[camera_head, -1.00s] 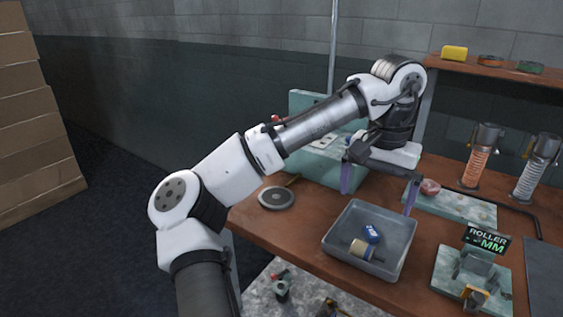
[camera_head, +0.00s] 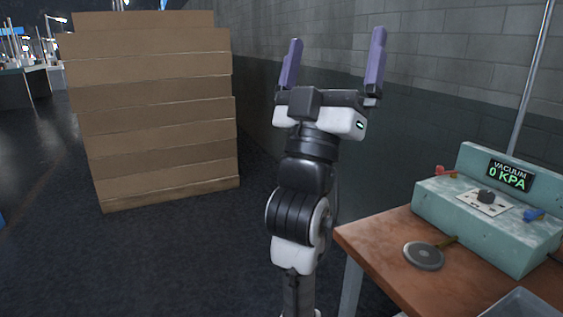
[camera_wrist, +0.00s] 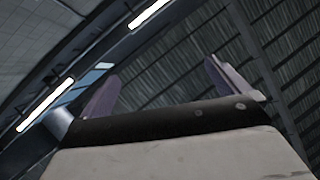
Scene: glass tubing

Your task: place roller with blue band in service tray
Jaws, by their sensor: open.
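My gripper (camera_head: 336,40) points straight up in the head view, its two purple fingers wide apart with nothing between them. It stands left of the workbench, well away from the things on it. The wrist view also shows the fingers (camera_wrist: 161,78) apart and empty against the roof. A grey tray (camera_head: 522,303), perhaps the service tray, shows only its corner at the bottom right of the head view. Its inside is out of view. No roller with a blue band is visible now.
The wooden workbench (camera_head: 385,240) is at the right, with a pale green vacuum box (camera_head: 470,215) reading 0 KPA and a round dark disc (camera_head: 423,255). A tall cardboard stack (camera_head: 150,110) stands at the left. Dark floor between them is free.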

